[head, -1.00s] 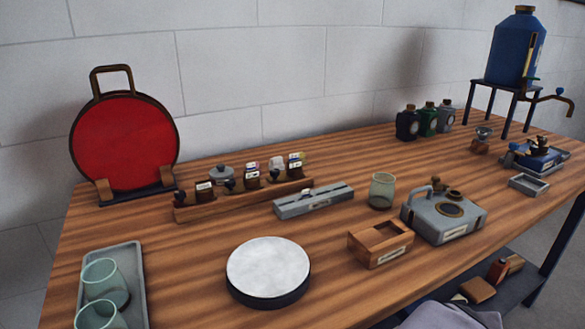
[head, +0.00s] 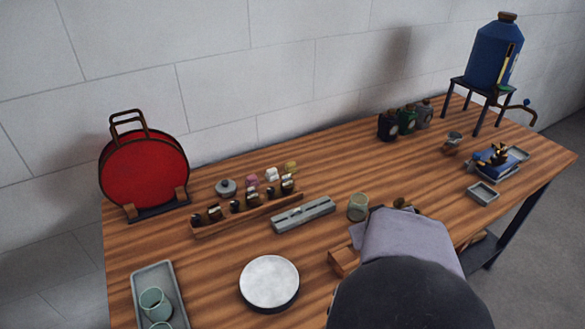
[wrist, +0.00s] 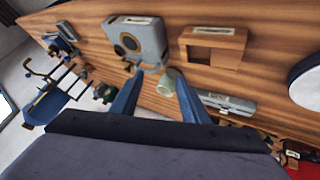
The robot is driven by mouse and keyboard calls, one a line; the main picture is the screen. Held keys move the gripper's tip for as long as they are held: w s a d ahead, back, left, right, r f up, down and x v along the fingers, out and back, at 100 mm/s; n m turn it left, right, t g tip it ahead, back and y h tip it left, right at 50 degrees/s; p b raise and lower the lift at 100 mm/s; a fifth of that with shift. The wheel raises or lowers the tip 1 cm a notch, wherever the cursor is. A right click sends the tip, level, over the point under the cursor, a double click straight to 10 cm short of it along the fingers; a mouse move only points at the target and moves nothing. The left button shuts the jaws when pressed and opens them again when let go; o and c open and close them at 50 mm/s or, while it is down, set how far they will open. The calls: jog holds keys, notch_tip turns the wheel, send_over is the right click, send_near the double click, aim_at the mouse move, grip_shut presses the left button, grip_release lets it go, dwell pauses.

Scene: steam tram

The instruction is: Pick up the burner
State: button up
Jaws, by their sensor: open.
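I cannot tell for certain which thing is the burner. Candidates at the right of the table in the head view are a small shallow grey tray (head: 483,194), a blue device with brass fittings (head: 492,163) on a grey base, and a small cup-topped piece (head: 453,140). A grey metal box with a brass-ringed opening and a handle (wrist: 140,40) shows in the wrist view; my arm mostly hides it in the head view. My gripper (wrist: 160,82) is open and empty, its blue fingers apart above the table. In the head view my arm hides it.
A wooden box (wrist: 213,46) and a glass (head: 358,206) stand near the grey box. A long grey case (head: 303,214), a bottle rack (head: 245,215), a white round plate (head: 269,282) and a blue tank on a stand (head: 492,55) also stand here. Bare wood lies around the right-hand tray.

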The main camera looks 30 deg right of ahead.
jog(key=s+a+r+n+g+y+p, duration=0.1)
jog(key=a+r+n+g+y+p, duration=0.15)
jog(key=a+r+p, duration=0.8)
jog(key=s+a+f+n+g+y+p, duration=0.1)
jog(key=a+g+y+p, duration=0.3)
jog(key=a, duration=1.4)
jog(key=t+b, duration=0.6)
jog(key=b, duration=0.3)
send_near(287, 181)
jog(key=w+x, duration=0.1)
jog(key=x, duration=0.1)
jog(key=shift+g, duration=0.35)
jog(key=shift+p+x, duration=1.85)
jog(key=shift+x, duration=0.95)
jog(key=shift+d+f, duration=0.1)
jog(key=shift+f, duration=0.7)
jog(key=shift+c, duration=0.5)
jog(key=shift+w, duration=0.1)
jog(key=c, duration=0.8)
